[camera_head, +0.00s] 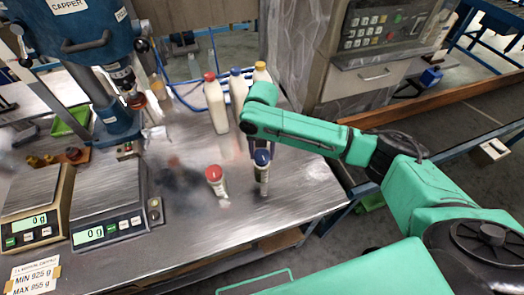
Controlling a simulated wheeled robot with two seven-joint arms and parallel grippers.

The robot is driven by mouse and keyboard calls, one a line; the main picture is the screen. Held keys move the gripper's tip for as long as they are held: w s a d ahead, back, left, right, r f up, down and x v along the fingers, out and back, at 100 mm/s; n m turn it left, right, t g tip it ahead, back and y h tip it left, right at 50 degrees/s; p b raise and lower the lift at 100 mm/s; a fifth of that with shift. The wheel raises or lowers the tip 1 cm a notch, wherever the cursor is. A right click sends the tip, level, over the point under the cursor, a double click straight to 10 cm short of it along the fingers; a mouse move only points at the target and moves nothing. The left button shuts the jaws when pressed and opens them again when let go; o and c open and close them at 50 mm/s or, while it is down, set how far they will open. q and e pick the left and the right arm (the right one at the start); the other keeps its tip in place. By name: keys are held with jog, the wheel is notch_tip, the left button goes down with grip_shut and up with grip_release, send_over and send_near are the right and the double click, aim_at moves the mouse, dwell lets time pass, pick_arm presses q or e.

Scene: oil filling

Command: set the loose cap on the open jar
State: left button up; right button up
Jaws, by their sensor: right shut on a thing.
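A small jar (262,178) stands near the front edge of the metal table. A blue cap (261,158) is at its mouth, between the fingers of my right gripper (262,150). My right gripper points down from above and is shut on the blue cap. The gripper partly hides the cap, and I cannot tell whether the cap is seated or just above the rim. A similar jar with a red cap (214,173) stands just to the left. My left gripper is not in view.
Tall white bottles with red (215,105), blue (238,92) and yellow (261,73) caps stand behind. Two scales (108,232) and a blue capper machine (100,60) occupy the left. A control cabinet (375,45) stands at the back right. The table's front middle is clear.

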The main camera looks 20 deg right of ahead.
jog(key=shift+f, duration=0.45)
dwell(0.6)
jog(key=o, duration=1.4)
jog(key=shift+r, duration=0.1)
